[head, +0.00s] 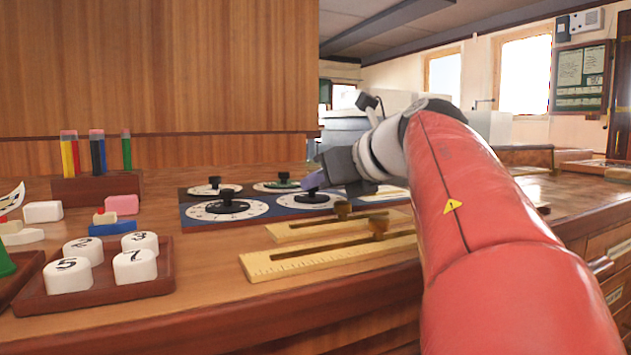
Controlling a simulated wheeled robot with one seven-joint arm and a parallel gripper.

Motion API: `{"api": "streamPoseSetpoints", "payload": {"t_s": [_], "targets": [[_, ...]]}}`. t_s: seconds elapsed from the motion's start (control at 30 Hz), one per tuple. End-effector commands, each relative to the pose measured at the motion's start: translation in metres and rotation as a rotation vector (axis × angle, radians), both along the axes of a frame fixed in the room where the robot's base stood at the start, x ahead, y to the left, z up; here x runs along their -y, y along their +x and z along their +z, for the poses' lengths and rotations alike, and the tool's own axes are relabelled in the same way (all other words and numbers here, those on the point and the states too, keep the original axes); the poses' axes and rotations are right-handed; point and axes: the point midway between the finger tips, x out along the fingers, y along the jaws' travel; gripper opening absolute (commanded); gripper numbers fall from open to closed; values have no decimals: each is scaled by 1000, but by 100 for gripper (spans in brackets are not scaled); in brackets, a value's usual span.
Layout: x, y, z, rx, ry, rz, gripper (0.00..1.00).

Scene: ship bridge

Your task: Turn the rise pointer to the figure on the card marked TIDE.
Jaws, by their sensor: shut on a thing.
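Several white dials with black pointers lie on dark panels at the middle of the counter. They include a front left dial (228,209), a front right dial (312,202), a back left dial (210,189) and a back middle dial (278,186). No label is readable, so I cannot tell which carries the rise pointer. My gripper (338,184) is low over the right side of the panels, just behind and right of the front right dial. It is shut on what appears to be a dial pointer, largely hidden by the fingers. No card marked TIDE is legible.
Two brass slide rules (330,256) lie in front of the panels. A wooden tray (100,297) of numbered white knobs stands front left, with a pen rack (97,188) and coloured blocks behind. A wooden wall (160,70) rises behind. My red arm covers the right side.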

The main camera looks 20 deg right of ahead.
Motion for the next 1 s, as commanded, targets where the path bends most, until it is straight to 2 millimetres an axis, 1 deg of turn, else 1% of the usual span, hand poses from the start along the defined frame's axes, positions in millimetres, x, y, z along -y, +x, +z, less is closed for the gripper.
{"api": "streamPoseSetpoints", "payload": {"t_s": [0.1, 0.3, 0.77, 0.8, 0.93, 0.97, 1.0], "targets": [[-2, -1, 1, -1, -1, -53, 0], [-3, -1, 0, -2, -1, -105, 0], [-3, -1, -1, -3, 0, -119, 0], [-3, -1, -1, -2, 0, -119, 24], [-3, -1, 0, -2, 0, -119, 41], [-3, -1, 0, -2, 0, -119, 43], [-3, -1, 0, -2, 0, -119, 43]]}}
